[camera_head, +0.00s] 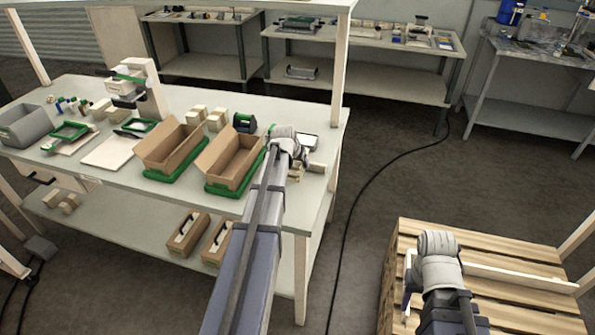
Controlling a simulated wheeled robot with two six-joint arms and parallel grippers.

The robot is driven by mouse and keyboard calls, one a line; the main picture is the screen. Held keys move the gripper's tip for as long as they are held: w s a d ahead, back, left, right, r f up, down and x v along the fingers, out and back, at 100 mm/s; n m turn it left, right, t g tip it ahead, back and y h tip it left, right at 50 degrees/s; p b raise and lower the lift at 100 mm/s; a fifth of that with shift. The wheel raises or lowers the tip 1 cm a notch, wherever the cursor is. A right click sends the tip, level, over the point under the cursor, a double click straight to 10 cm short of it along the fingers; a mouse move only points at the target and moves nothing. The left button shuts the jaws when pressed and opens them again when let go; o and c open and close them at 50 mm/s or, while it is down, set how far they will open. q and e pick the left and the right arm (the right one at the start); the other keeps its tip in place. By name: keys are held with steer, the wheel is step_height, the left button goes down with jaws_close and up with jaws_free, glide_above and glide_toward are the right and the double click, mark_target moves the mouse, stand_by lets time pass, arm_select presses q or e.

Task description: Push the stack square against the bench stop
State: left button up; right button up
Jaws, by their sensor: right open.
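My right gripper (408,278) is at the lower right, over the slatted wooden pallet (500,255). It is open; its pale fingers are partly hidden by my wrist, and I see nothing between them. A pale wooden rail (525,279) lies along the pallet to the right of this gripper. My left arm reaches up to the right end of the workbench (318,209). My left gripper (296,172) is there, mostly hidden by its own wrist, close to small tan blocks (317,168). I cannot clearly make out the stack or the bench stop.
Two open cardboard boxes on green trays (228,163) stand left of my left arm. A grey bin (27,125) and small tools lie farther left. A black cable (365,180) crosses the open floor between bench and pallet.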

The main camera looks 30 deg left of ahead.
arm_select(q)
steer(key=shift+f, duration=0.1)
steer(key=shift+f, duration=0.2)
steer(key=shift+f+b, duration=2.2)
steer(key=shift+b, duration=0.2)
steer(key=shift+w+a+r, duration=0.1)
steer(key=shift+w+a, duration=0.05)
steer(key=shift+w, duration=0.45)
steer(key=shift+w+a, duration=0.1)
steer(key=shift+w, duration=0.45)
stand_by(0.7)
steer(key=shift+s, duration=0.25)
stand_by(0.4)
steer(key=o, duration=1.5)
steer(key=shift+f, duration=0.2)
steer(key=shift+s+r, duration=0.1)
steer(key=shift+r, duration=0.05)
